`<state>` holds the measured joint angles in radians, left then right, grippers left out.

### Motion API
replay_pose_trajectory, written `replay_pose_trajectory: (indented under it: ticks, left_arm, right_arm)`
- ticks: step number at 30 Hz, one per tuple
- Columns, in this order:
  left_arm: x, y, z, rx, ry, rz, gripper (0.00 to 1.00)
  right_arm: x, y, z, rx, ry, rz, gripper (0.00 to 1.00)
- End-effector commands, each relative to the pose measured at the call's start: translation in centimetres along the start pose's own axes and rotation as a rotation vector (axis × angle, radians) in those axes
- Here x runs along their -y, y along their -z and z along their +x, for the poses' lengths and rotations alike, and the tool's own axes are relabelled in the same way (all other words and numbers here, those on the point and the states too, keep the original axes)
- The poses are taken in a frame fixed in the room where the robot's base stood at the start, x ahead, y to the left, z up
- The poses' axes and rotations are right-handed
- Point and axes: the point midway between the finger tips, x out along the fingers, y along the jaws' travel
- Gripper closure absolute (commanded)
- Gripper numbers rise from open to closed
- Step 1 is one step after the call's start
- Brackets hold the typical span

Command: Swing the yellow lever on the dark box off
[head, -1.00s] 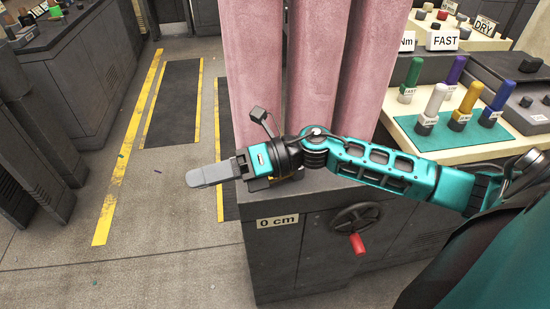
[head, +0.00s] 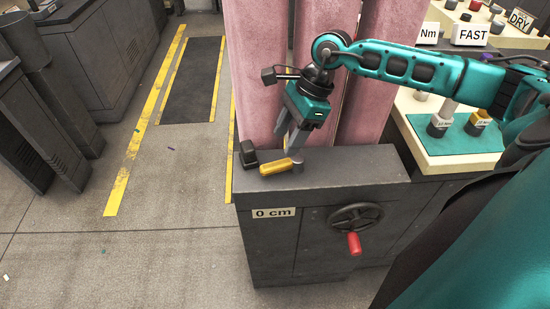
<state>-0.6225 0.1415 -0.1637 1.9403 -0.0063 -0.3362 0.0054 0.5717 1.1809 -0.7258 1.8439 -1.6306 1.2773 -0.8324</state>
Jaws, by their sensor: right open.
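The yellow lever (head: 275,167) lies flat on top of the dark box (head: 335,180), near its left end. It points left from a round grey pivot (head: 297,167). My right gripper (head: 288,150) points down with its fingers open, just above and behind the lever close to the pivot. The fingers partly overlap the lever's far side, and I cannot tell whether they touch it. My left gripper is out of view.
A small black block (head: 248,153) stands at the lever's left end. Pink felt rolls (head: 262,80) rise close behind. Open floor lies to the left.

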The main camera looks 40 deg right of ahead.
Motion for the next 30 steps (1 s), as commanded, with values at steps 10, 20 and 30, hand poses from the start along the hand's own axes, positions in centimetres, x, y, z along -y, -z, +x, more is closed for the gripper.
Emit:
replay_pose_trajectory:
  ticks: [10,20,30]
  left_arm:
    - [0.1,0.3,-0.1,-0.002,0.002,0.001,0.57]
    - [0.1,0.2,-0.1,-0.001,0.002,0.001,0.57]
    - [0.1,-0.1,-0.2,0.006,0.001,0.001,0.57]
  right_arm:
    - [0.0,-0.1,6.4,0.004,-0.001,0.003,0.47]
    - [0.0,-0.1,7.9,0.003,0.001,0.002,0.47]
    - [0.0,-0.1,7.8,0.003,0.001,0.002,0.65]
